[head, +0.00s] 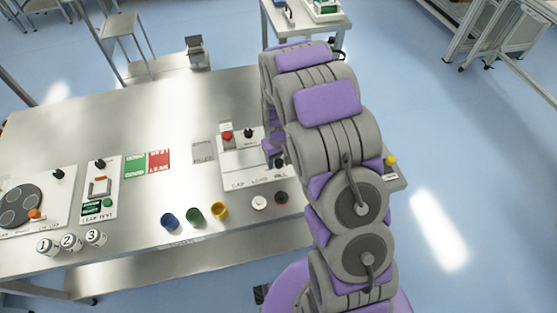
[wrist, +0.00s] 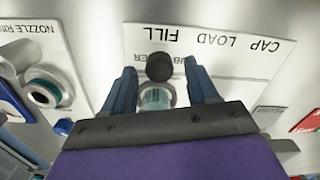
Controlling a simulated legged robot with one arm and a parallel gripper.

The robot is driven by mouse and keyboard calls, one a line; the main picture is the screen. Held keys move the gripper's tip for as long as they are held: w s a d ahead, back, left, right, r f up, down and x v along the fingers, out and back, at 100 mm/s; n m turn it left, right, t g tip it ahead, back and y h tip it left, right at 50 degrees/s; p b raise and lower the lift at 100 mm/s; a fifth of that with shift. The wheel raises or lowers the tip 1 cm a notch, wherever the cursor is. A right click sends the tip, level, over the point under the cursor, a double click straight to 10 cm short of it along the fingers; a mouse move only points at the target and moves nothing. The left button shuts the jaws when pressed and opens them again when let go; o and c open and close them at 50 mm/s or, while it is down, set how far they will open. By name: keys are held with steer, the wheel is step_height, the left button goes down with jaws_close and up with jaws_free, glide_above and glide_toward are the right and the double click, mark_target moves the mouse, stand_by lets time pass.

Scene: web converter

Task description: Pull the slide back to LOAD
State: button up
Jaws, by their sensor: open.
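The slide's black round knob (wrist: 160,67) shows in the wrist view between the two fingers of my gripper (wrist: 158,72). The fingers are open, with a visible gap on each side of the knob. The knob is in line with the printed word FILL; LOAD is the middle word and CAP is at the far end. A clear vial with a teal band (wrist: 155,97) is by the knob, partly hidden by my gripper.
A nozzle panel with a metal ring (wrist: 50,88) is close beside my gripper.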

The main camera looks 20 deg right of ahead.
steer(key=shift+f, duration=0.45)
jaws_close()
stand_by(0.3)
steer(key=shift+a, duration=0.1)
